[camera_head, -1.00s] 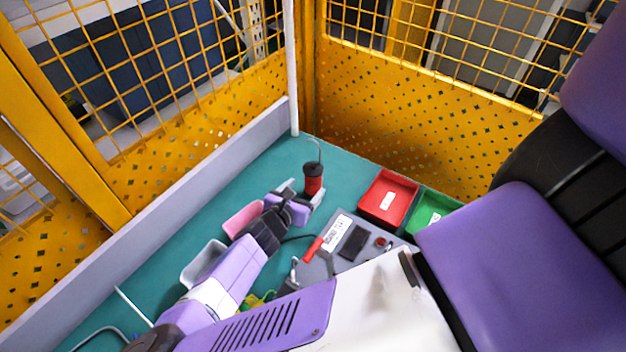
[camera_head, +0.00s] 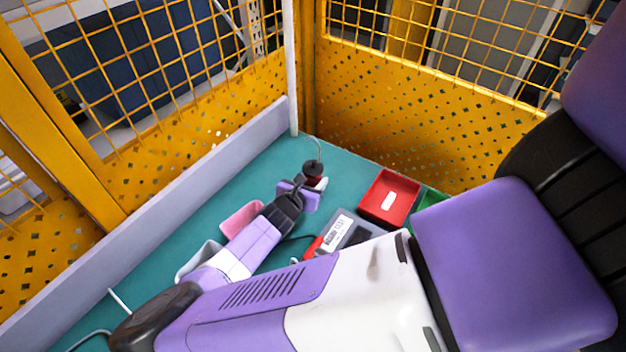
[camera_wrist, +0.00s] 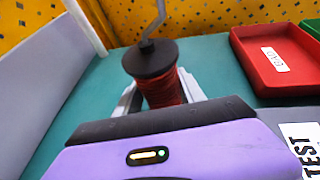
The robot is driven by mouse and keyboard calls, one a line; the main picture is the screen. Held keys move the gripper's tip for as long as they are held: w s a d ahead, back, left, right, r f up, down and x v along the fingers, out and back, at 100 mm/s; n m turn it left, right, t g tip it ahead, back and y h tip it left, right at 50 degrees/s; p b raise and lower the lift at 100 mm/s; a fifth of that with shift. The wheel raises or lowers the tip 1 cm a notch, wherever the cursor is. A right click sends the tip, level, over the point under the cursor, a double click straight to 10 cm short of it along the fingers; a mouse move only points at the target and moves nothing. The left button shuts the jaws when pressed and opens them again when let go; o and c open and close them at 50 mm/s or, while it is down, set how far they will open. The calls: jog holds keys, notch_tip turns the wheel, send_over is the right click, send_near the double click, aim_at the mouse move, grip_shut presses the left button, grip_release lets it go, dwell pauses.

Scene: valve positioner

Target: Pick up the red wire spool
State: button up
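The red wire spool (camera_wrist: 162,88) stands upright on the teal table, with a black top flange and a wire rising from it. In the head view, its black top (camera_head: 313,167) shows and most of its red body is hidden by my gripper. My gripper (camera_wrist: 160,98) is level with the spool, one pale finger at each side of the red winding. The fingers look spread around it; contact is not clear.
A red tray (camera_head: 412,206) and a green tray (camera_head: 428,197) stand to the right. A grey tester box (camera_head: 352,222) and a pink bin (camera_head: 240,214) are nearer. A white post (camera_head: 294,70) and yellow mesh fence (camera_head: 400,120) rise behind the table.

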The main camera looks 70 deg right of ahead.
grip_shut()
jog(key=shift+r, duration=0.2)
